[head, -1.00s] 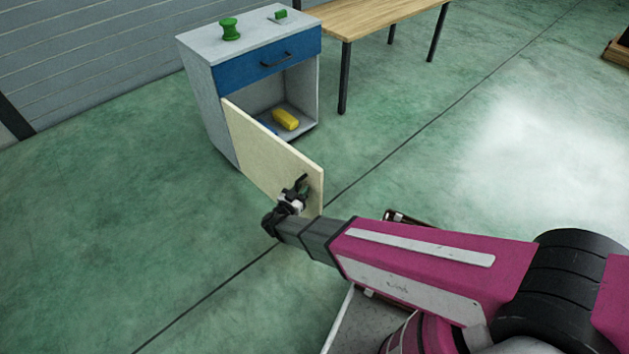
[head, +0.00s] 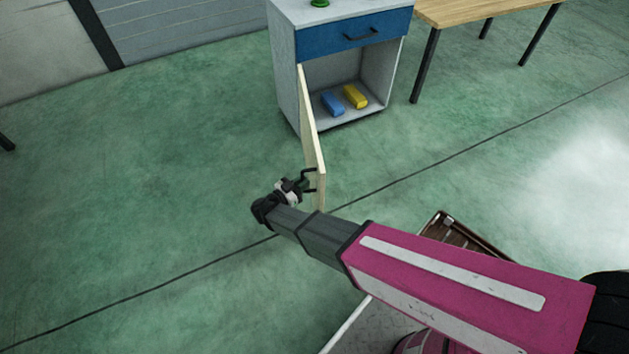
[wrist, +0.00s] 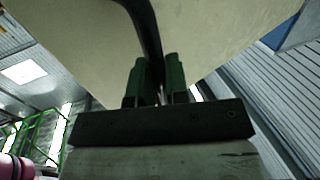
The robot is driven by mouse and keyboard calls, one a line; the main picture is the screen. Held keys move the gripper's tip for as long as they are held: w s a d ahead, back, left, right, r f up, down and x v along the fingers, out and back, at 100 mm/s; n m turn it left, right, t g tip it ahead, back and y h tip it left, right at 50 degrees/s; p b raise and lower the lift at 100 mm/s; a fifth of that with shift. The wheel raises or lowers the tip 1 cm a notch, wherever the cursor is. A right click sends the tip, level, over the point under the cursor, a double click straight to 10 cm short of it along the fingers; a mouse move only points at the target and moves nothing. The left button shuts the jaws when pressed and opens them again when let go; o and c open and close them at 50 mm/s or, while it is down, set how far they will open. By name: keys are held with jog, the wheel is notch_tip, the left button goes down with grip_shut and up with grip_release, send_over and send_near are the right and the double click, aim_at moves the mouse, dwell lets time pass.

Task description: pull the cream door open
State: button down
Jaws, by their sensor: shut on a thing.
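The cream door (head: 311,135) hangs wide open from the left side of the cabinet (head: 288,75), seen nearly edge-on in the head view. Its pale face fills the upper part of the wrist view (wrist: 215,40). A dark handle (head: 309,171) stands out from the door near its free edge; in the wrist view the handle (wrist: 146,28) runs down between the fingers. My gripper (head: 301,184) is shut on that handle. Its green-padded fingers (wrist: 158,85) sit on either side of the handle in the wrist view.
A blue block (head: 332,103) and a yellow block (head: 355,96) lie on the cabinet floor. A blue drawer (head: 352,35) is shut above them. A wooden table (head: 480,10) stands to the right. The green floor left of the door is clear.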

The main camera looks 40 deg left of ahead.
jog(key=shift+s+a+r, duration=0.1)
jog(key=shift+s, duration=0.5)
jog(key=c, duration=1.2)
grip_release()
jog(key=shift+c, duration=0.2)
jog(key=shift+o, duration=0.6)
jog(key=shift+a, duration=0.2)
jog(key=s, duration=1)
jog(key=shift+s+a, duration=0.4)
jog(key=shift+a, duration=0.05)
jog(key=shift+s, duration=0.1)
